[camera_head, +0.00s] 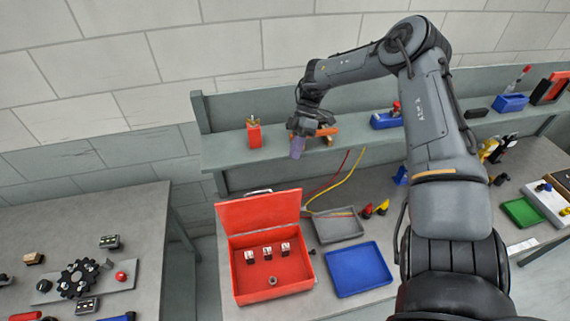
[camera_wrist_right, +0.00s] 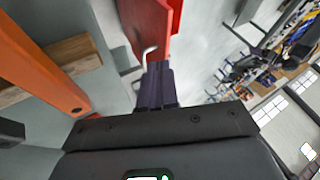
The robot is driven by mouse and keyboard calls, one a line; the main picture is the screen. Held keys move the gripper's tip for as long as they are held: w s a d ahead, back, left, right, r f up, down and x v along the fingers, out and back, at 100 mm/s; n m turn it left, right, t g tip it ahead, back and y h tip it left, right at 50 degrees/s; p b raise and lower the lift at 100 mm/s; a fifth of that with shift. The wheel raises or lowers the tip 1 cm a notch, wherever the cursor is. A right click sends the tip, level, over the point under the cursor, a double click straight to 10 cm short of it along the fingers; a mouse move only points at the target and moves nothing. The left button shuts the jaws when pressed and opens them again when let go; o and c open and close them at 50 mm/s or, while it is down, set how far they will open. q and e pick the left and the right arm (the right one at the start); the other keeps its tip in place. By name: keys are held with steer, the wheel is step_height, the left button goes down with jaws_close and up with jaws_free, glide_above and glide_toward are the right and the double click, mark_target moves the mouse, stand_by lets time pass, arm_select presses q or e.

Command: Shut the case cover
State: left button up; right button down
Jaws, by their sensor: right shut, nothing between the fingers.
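The red case stands open on the bench in the head view, its front wall (camera_head: 275,294) facing me. Its cover (camera_head: 258,213) is raised at the back, leaning slightly backward, with a handle at its top edge. Inside the case lie several small white-and-dark pieces and a small round part. My right gripper (camera_head: 297,148), with purple fingertips, is shut and empty, above and behind the cover, apart from it near the shelf. Its fingers (camera_wrist_right: 155,85) show in the right wrist view, with a red panel and a pale hook beyond; I cannot tell what these are. My left gripper is out of view.
A shelf (camera_head: 220,146) behind the case carries a red holder (camera_head: 254,135), an orange tool (camera_head: 326,132) and a blue bin (camera_head: 386,121). A grey tray (camera_head: 338,226) and a blue tray (camera_head: 358,270) lie right of the case. Red and yellow cables hang behind.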

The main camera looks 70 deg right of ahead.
steer(key=b+x, duration=0.3)
steer(key=x, duration=0.6)
steer(key=shift+a+f, duration=0.15)
steer(key=shift+s, duration=0.1)
